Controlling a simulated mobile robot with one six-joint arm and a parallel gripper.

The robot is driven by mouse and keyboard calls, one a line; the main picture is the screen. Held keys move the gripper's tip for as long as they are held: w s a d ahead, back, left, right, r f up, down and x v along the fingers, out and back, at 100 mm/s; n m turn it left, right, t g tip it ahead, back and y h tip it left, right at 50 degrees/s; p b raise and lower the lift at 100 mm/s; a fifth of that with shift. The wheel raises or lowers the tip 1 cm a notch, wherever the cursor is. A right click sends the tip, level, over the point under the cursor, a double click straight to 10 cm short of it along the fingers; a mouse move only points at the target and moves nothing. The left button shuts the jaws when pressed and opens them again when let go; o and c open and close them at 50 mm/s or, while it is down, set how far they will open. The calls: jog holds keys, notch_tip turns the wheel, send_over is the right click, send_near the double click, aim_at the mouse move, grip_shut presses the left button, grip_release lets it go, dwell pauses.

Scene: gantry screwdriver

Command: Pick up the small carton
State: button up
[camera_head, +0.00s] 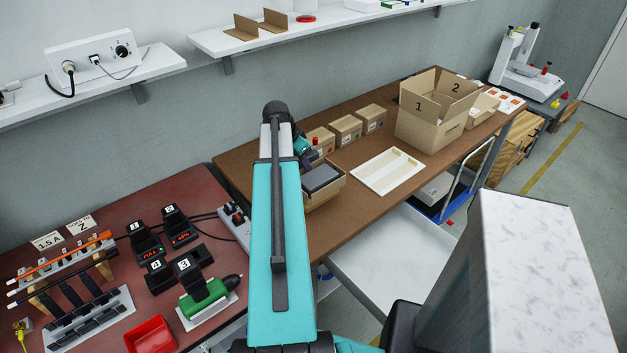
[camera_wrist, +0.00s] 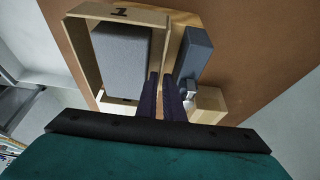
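In the wrist view, an open carton (camera_wrist: 82,52) with a "1" on its flap holds a grey block (camera_wrist: 120,55). My gripper (camera_wrist: 161,76) has two dark fingers close together at this carton's right wall. I cannot tell whether they pinch the wall. In the head view, a small open carton (camera_head: 331,194) with a dark grey block inside stands just right of my teal arm, which hides part of it.
A large open carton (camera_head: 431,128) marked 1 and 2 stands farther right on the brown table (camera_head: 345,222). A shallow cream tray (camera_head: 388,171) lies in front of it. Another grey block (camera_wrist: 194,52) is right of the fingers in the wrist view.

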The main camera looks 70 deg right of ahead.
jog(key=shift+x, duration=1.2)
grip_shut()
jog(key=shift+r, duration=0.2)
jog(key=shift+r+b, duration=0.45)
jog(key=shift+r, duration=0.9)
jog(key=shift+s+a+r, duration=0.2)
jog(key=s+a+r+b, duration=0.1)
jog(key=s+a+b, duration=0.3)
jog(key=s+a, duration=0.5)
jog(key=shift+s, duration=0.3)
jog(key=shift+b, duration=0.65)
